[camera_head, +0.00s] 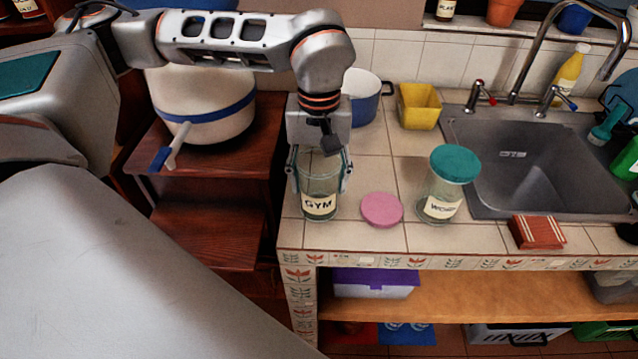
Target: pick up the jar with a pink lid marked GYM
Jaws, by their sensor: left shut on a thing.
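The clear glass jar labelled GYM (319,206) stands at the left front of the tiled counter, with no lid on it. A round pink lid (382,210) lies flat on the counter just to the right of the jar. My left gripper (320,183) comes down from above and is shut on the GYM jar, one finger on each side of its glass. The jar looks upright; whether its base touches the counter I cannot tell. My right gripper is not in view.
A second jar (441,207) with a teal lid stands right of the pink lid. A yellow square pot (419,106) and a blue-white pot (362,98) stand behind. The sink (520,165) is at right. A red item (537,232) lies by the front edge.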

